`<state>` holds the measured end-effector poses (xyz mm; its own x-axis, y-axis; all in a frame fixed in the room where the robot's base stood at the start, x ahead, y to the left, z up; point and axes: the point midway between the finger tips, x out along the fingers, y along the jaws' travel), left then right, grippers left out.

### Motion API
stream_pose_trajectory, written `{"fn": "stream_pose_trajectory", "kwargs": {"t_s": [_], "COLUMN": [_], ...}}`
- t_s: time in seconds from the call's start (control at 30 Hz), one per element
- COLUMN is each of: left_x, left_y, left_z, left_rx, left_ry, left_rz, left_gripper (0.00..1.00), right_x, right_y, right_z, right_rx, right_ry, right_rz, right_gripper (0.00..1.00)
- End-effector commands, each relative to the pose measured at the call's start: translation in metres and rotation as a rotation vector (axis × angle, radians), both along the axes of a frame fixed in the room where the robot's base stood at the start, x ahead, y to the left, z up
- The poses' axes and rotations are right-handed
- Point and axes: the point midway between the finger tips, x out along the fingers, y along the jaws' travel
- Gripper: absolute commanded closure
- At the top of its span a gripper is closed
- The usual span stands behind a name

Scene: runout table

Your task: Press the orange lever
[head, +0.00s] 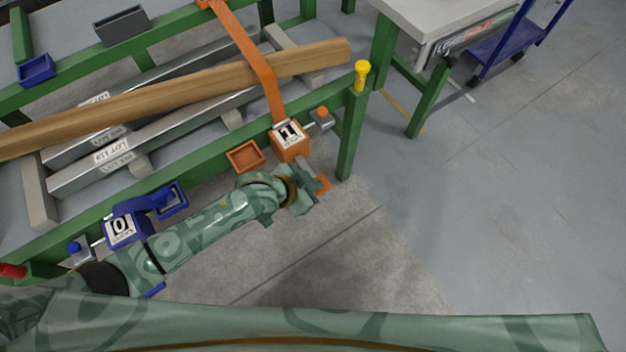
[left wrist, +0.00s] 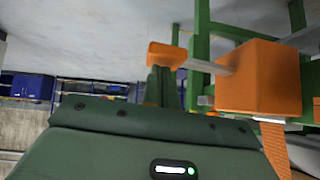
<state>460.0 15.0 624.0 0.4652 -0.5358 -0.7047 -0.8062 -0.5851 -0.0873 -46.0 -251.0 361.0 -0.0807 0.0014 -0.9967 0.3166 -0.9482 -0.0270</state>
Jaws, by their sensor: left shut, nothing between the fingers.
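The orange lever has an orange end plate (head: 325,184) and a short grey bar (head: 304,163) that joins it to an orange box (head: 289,142) marked 1 on the green table frame. My left gripper (head: 308,193) is shut and empty, right beside the end plate. In the left wrist view, the closed fingers (left wrist: 162,88) stand just in front of the end plate (left wrist: 165,55), and the orange box (left wrist: 258,78) is to the right. I cannot tell whether the fingertips touch the plate. My right gripper is not in view.
A blue box (head: 122,231) marked 0, with a blue lever, is on the same frame to the left. An orange tray (head: 245,156) is beside the orange box. A wooden beam (head: 180,95) and metal bars lie on the table.

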Motion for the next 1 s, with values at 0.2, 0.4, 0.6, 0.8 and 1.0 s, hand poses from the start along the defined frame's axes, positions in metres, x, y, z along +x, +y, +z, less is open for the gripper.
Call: {"fn": "stream_pose_trajectory", "kwargs": {"t_s": [0.2, 0.4, 0.6, 0.8, 1.0], "left_x": [-0.004, -0.004, -0.002, -0.001, -0.001], "left_y": [-0.003, -0.002, -0.001, 0.0, 0.001], "left_z": [-0.016, -0.034, -0.048, -0.056, -0.06], "left_rx": [0.086, 0.165, 0.165, 0.164, 0.166], "left_ry": [-0.116, -0.224, -0.223, -0.223, -0.221], "left_rz": [0.002, 0.001, 0.0, 0.0, 0.0], "left_gripper": [1.0, 1.0, 1.0, 1.0, 1.0], "right_x": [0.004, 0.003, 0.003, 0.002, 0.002], "right_y": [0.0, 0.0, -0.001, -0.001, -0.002], "right_z": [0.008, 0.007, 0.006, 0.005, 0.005], "right_rx": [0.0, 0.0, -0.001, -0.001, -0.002], "right_ry": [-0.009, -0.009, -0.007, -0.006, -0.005], "right_rz": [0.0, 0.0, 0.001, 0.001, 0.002], "right_gripper": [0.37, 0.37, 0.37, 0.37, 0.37]}}
